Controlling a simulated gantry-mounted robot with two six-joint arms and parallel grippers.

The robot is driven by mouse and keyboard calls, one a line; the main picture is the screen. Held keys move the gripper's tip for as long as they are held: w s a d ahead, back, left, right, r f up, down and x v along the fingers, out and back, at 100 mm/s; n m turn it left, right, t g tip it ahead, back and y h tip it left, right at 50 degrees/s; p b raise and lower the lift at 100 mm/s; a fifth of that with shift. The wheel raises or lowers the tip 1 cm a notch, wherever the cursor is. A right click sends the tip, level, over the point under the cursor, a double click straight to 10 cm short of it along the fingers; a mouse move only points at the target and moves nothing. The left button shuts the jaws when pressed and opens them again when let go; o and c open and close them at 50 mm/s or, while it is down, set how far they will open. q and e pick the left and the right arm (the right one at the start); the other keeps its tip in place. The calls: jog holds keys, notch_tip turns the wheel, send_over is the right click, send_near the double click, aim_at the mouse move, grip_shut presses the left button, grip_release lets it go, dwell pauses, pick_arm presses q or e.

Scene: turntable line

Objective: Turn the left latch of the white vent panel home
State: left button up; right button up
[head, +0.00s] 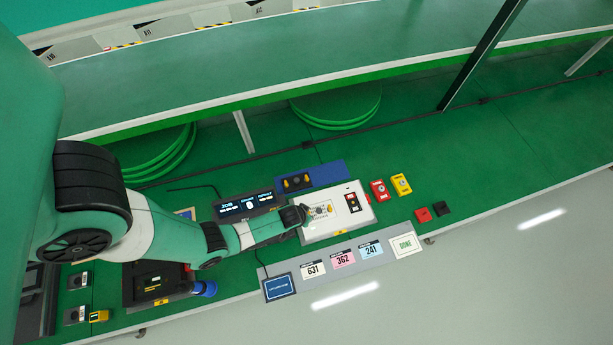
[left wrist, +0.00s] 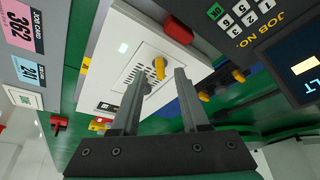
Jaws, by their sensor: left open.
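The white vent panel (head: 343,222) lies on the green bench, with the tip of my left arm over its left end. In the left wrist view the white panel (left wrist: 108,62) has a slotted grille (left wrist: 147,64) and an upright yellow latch (left wrist: 159,68) at the grille's edge. My left gripper (left wrist: 158,76) is open, its two fingers on either side of the yellow latch as seen in that view. I cannot tell whether they touch it. The lower grille is partly hidden behind a finger, so any second latch there is unclear. My right gripper is not in view.
A dark display box (head: 246,205) and a blue block with yellow knobs (head: 312,177) stand behind the panel. Red (head: 380,191) and yellow (head: 401,184) boxes stand to its right. A card strip (head: 300,285) runs along the front.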

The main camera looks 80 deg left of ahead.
pick_arm(q)
jog(key=shift+x, duration=0.85)
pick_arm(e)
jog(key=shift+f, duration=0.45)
pick_arm(q)
grip_shut()
